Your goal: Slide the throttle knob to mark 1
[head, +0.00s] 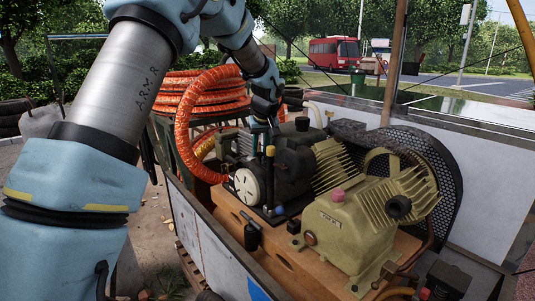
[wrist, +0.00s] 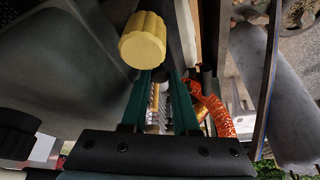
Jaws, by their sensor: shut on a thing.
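My gripper (head: 264,124) reaches down onto the engine end of the compressor cart. In the wrist view, its two dark green fingers (wrist: 161,78) close on a small dark thing at their tips. I take it to be the throttle knob, though the fingers mostly hide it. A striped strip shows between the fingers; I cannot read any marks on it. A ribbed yellow cap (wrist: 143,40) stands close beside the fingertips. In the head view, a dark post with a yellow top (head: 270,151) stands just below my gripper.
The black engine (head: 291,165) and the tan finned compressor (head: 350,222) sit on a wooden base (head: 262,240). A coiled orange hose (head: 205,92) lies behind on the left and also shows in the wrist view (wrist: 215,116). A black mesh guard (head: 440,170) stands right.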

